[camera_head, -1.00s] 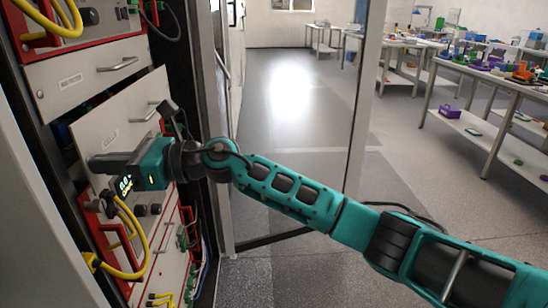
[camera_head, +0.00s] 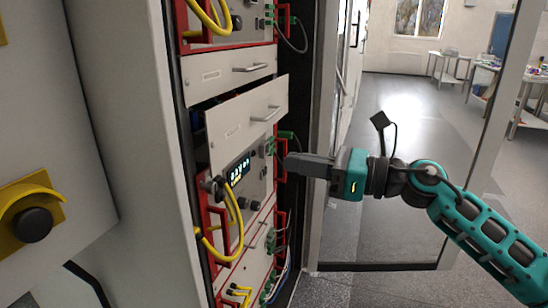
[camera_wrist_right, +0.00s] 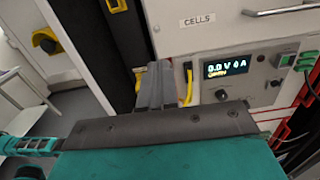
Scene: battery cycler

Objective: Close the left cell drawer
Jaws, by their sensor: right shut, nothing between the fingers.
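The cell drawer (camera_head: 236,112) has a pale grey front with a small label and a bar handle (camera_head: 266,114). It stands out from the rack, with a dark gap behind its upper edge. In the right wrist view the drawer (camera_wrist_right: 225,38) shows its "CELLS" label at the top. My right gripper (camera_head: 290,162) is shut and empty, just right of and below the drawer front in the head view. Its fingers also show in the right wrist view (camera_wrist_right: 156,85), below and left of the drawer label. I cannot tell whether they touch anything. My left gripper is out of view.
Another drawer (camera_head: 228,74) above sits flush. Below is a cycler panel with a lit display (camera_head: 238,170), knobs and yellow cables (camera_head: 238,222). A grey cabinet side (camera_head: 125,120) stands left. The floor (camera_head: 400,110) beyond the rack is open.

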